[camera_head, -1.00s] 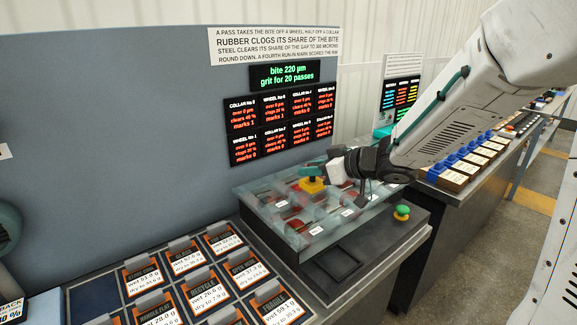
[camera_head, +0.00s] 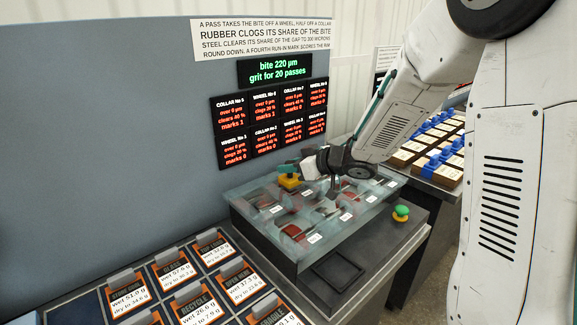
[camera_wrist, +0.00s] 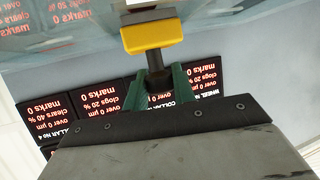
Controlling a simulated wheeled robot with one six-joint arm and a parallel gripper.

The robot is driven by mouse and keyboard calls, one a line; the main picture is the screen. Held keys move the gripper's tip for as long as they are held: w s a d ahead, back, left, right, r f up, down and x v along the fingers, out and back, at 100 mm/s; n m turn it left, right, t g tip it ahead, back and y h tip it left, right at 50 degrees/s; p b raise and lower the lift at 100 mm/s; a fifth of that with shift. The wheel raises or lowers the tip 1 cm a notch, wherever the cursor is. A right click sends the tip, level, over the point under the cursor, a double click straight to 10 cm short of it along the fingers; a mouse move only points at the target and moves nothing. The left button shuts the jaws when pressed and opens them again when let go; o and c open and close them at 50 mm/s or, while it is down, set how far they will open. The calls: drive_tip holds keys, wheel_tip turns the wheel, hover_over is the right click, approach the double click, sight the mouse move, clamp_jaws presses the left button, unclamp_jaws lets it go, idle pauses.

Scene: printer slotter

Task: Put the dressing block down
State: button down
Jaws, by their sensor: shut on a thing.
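The dressing block, which I take to be the yellow block on a dark stem, shows at the left back of the glass-topped case (camera_head: 300,245) as a yellow block (camera_head: 289,183). In the wrist view the yellow block (camera_wrist: 152,36) hangs beyond my fingertips, its stem between them. My gripper (camera_head: 288,169) has green fingers and is shut on the stem; its fingers also show in the wrist view (camera_wrist: 158,80). The block is over or on the case's clear top; I cannot tell whether it touches. Part of the case is hidden behind my gripper and wrist.
A display panel (camera_head: 270,112) stands close behind the case. A square dark recess (camera_head: 338,272) is in front. A tray of labelled cards (camera_head: 128,298) lies front left. Blue-topped blocks (camera_head: 433,163) stand right.

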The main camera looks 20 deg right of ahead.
drive_tip(key=shift+f, duration=0.15)
drive_tip(key=c, duration=1.1)
unclamp_jaws()
drive_tip(key=shift+c, duration=0.2)
